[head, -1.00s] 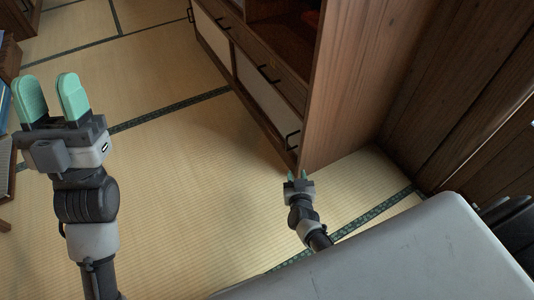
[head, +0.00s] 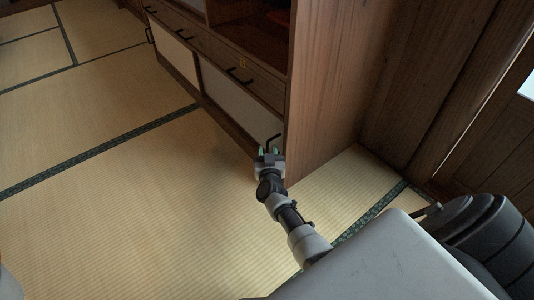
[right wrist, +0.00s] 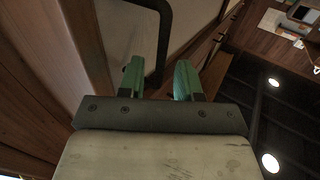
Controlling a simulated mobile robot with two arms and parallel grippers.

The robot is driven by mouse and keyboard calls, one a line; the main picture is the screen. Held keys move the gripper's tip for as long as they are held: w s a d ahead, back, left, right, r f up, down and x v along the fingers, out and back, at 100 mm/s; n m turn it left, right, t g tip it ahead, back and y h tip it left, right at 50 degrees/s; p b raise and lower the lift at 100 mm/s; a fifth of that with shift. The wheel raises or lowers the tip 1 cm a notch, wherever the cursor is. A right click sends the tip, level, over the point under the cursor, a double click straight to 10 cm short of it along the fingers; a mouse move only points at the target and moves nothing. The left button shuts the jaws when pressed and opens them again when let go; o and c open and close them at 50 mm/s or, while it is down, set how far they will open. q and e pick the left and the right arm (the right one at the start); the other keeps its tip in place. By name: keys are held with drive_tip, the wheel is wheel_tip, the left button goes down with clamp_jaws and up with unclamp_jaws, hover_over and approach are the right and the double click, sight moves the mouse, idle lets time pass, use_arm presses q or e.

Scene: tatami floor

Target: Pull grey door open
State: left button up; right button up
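The grey door (head: 237,100) is the lower right door of the wooden cabinet, and it looks closed. Its black bar handle (head: 273,142) is near the door's right edge. My right gripper (head: 270,151) is at this handle, low by the cabinet's front corner. In the right wrist view, the green fingers of my right gripper (right wrist: 160,80) stand apart. The black handle (right wrist: 163,35) runs down toward the gap between them, and its lower end shows between the fingertips. I see no finger closed on it. My left gripper is out of view.
A cream door (head: 172,51) and a row of drawers (head: 225,62) with black handles are on the same cabinet (head: 325,90). The tatami floor (head: 120,200) in front of it is clear. A wooden wall (head: 430,80) stands at right.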

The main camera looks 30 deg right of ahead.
drive_tip(key=shift+b+x, duration=0.3)
drive_tip(key=shift+x, duration=0.75)
clamp_jaws()
